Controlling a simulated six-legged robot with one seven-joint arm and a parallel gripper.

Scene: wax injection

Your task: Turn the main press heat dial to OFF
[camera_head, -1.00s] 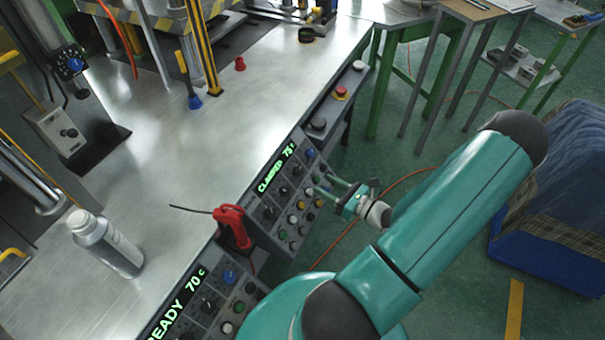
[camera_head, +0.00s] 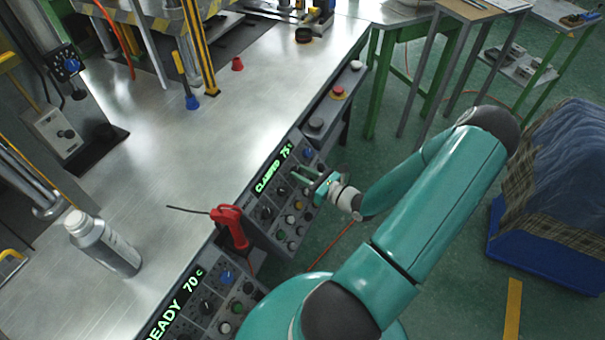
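The press control panel (camera_head: 272,222) stands on the front face of the bench, with a green display (camera_head: 273,170) reading "CLAMPED 75" and rows of knobs and buttons. A blue knob (camera_head: 307,153) and dark dials (camera_head: 267,214) show on it. I cannot read which dial is the main press heat dial or where it points. My gripper (camera_head: 299,176) is at the panel's upper right part, its two fingers pointing at the dials with a gap between them. It hides part of the panel. I cannot tell whether the fingertips touch a dial.
A second panel (camera_head: 205,310) with a "READY 70 C" display is at the lower left. A red-handled tool (camera_head: 231,226) hangs between the panels. A silver bottle (camera_head: 103,243) stands on the bench.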

